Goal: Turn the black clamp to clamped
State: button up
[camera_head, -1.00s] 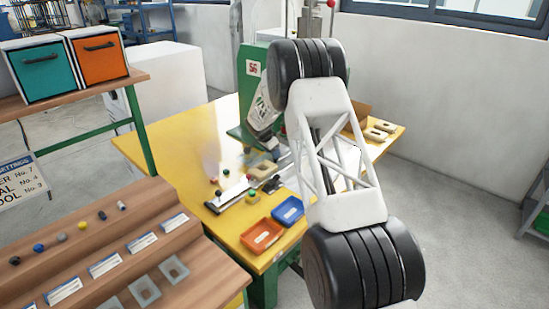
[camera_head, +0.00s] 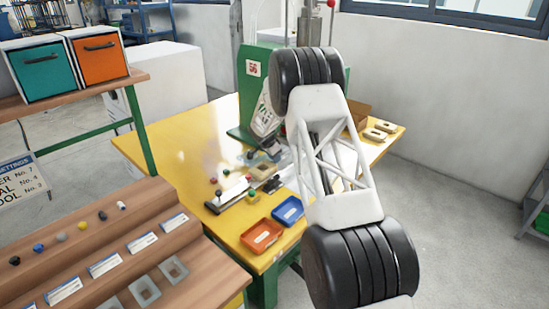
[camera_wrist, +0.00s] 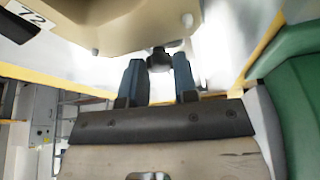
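In the wrist view, the two blue-grey fingers of my gripper (camera_wrist: 160,70) stand apart. A dark round knob (camera_wrist: 159,56), which looks like part of the black clamp, shows at the gap between the fingertips, under a beige body. I cannot tell whether the fingers touch it. In the head view, my gripper (camera_head: 267,146) is low over the fixture at the foot of the green press, and its fingers are too small to make out. A black piece (camera_head: 271,186) lies on the fixture in front of it. The clamp's position is not clear.
The green press (camera_head: 245,85) stands close behind my gripper. Small coloured knobs sit on the fixture. An orange tray (camera_head: 262,236) and a blue tray (camera_head: 288,211) are at the front of the yellow table (camera_head: 150,140). A brown stepped rack (camera_head: 150,205) stands at the lower left.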

jog(key=shift+c, duration=0.9)
jog(key=shift+s+d+n+t+y, duration=0.1)
jog(key=shift+n+t+y, duration=0.3)
jog(key=shift+n, duration=1)
jog(key=shift+d+n+t+y, duration=0.1)
jog(key=shift+n+t+y, duration=0.25)
jog(key=shift+n, duration=1.05)
jog(key=o, duration=0.9)
jog(key=shift+a+m, duration=0.1)
jog(key=shift+m, duration=0.2)
